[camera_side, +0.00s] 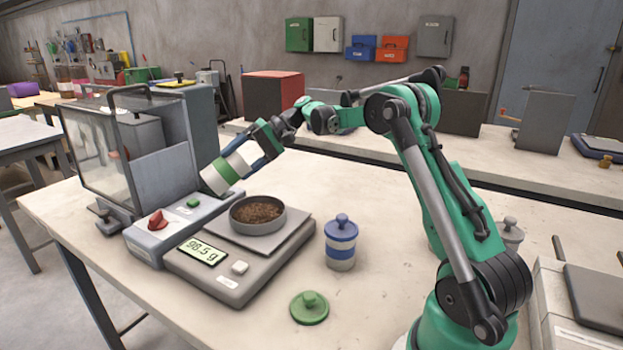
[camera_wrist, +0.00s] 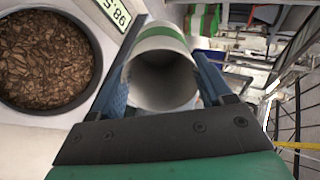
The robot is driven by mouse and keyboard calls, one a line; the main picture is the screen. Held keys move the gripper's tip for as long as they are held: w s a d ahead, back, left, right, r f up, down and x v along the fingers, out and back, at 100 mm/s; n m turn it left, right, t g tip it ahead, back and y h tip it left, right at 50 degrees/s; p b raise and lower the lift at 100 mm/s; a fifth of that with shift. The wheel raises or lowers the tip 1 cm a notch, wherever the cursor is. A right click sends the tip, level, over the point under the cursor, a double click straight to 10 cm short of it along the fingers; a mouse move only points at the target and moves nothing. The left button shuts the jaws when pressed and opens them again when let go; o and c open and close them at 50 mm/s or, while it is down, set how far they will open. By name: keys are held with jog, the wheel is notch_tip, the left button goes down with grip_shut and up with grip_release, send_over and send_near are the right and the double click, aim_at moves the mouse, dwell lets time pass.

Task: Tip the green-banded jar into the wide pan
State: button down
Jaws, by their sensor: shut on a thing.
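The green-banded jar (camera_side: 229,172) is white and lidless, held well tilted in the air, behind and left of the pan in the side view. My gripper (camera_side: 262,146) is shut on it. In the wrist view the jar (camera_wrist: 163,38) sits between my two blue fingers (camera_wrist: 168,62), its mouth towards the camera. Its inside looks grey and shaded, with no pellets visible there. The wide grey pan (camera_side: 258,230) holds brown pellets and stands on a scale (camera_side: 222,268) reading 98.5 g. The pan (camera_wrist: 98,72) is left of the jar in the wrist view. No falling pellets show.
A lidded blue-banded jar (camera_side: 341,243) stands right of the scale. A loose green lid (camera_side: 309,308) lies near the table's front. A glass-sided machine (camera_side: 172,150) with a red knob (camera_side: 158,220) stands close on the left. The table (camera_side: 385,205) is clear behind the blue-banded jar.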

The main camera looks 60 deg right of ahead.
aim_at(213, 166)
jog(key=shift+s+a+r+g+h, duration=0.1)
jog(key=shift+s+r+g+h, duration=0.1)
jog(key=shift+r+g+h, duration=0.35)
jog(key=h, duration=0.1)
jog(key=a+g+h, duration=0.1)
jog(key=h, duration=0.1)
jog(key=shift+w+a+r+g, duration=0.15)
jog(key=shift+w+a+g, duration=0.1)
jog(key=shift+w, duration=0.15)
jog(key=w+a+g+h, duration=0.1)
jog(key=h, duration=0.1)
jog(key=w+a+g+h, duration=0.1)
jog(key=a+g+h, duration=0.1)
jog(key=shift+w+a+f+h, duration=0.1)
jog(key=shift+a+f+h, duration=0.1)
jog(key=shift+h, duration=0.15)
jog(key=shift+d, duration=0.15)
